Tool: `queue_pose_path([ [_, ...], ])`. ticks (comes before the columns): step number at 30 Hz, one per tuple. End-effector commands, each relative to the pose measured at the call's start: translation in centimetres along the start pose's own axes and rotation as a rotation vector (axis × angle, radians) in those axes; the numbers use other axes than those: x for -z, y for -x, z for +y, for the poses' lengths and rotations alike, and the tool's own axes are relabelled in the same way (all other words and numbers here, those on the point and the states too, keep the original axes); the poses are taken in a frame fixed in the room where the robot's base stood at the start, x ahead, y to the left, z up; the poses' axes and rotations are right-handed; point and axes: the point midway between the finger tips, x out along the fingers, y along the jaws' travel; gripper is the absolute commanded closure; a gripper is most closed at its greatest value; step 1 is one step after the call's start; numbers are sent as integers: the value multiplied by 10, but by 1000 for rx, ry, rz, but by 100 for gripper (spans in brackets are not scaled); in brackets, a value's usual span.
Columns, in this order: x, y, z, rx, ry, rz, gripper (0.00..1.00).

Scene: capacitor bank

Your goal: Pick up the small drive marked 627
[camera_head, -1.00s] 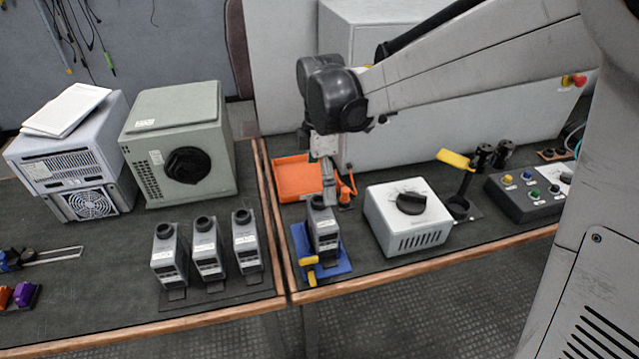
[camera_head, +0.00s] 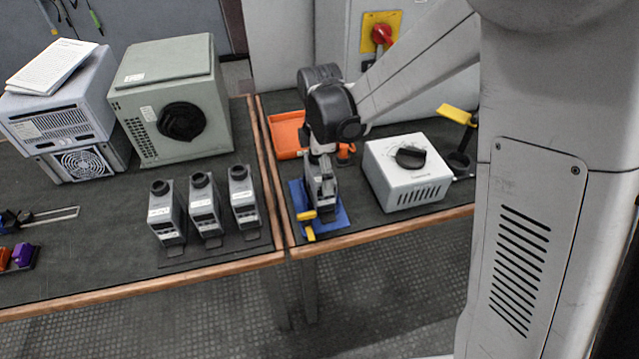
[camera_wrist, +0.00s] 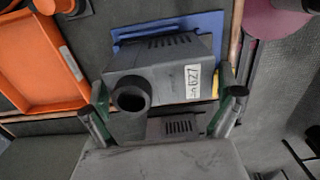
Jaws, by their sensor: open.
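The small grey drive (camera_wrist: 175,67) bears a white label reading 627 and has a round black knob-like end in the wrist view. It stands on a blue base (camera_wrist: 205,20). My gripper (camera_wrist: 165,108) is open, with one finger on each side of the drive. I cannot tell whether either finger touches it. In the head view my gripper (camera_head: 320,180) is directly over the drive (camera_head: 327,208) and hides much of it; the blue base (camera_head: 342,219) shows around its foot, with a yellow clamp-like part (camera_head: 306,221) at its left.
Three similar grey drives (camera_head: 205,208) stand on the left bench. A white box with a black dial (camera_head: 405,175) is close on the right. An orange tray (camera_head: 285,135) lies behind, with a small orange part (camera_head: 345,152) nearby. The bench's front edge is close.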

Motion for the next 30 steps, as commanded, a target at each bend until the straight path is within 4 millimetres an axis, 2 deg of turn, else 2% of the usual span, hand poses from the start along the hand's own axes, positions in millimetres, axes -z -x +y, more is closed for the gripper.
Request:
queue_pose_path([
  [3, 0, -8, 0, 0, 0, 0, 0],
  [10, 0, -9, 0, 0, 0, 0, 0],
  [22, 0, -9, 0, 0, 0, 0, 52],
  [30, 0, -6, 0, 0, 0, 0, 53],
])
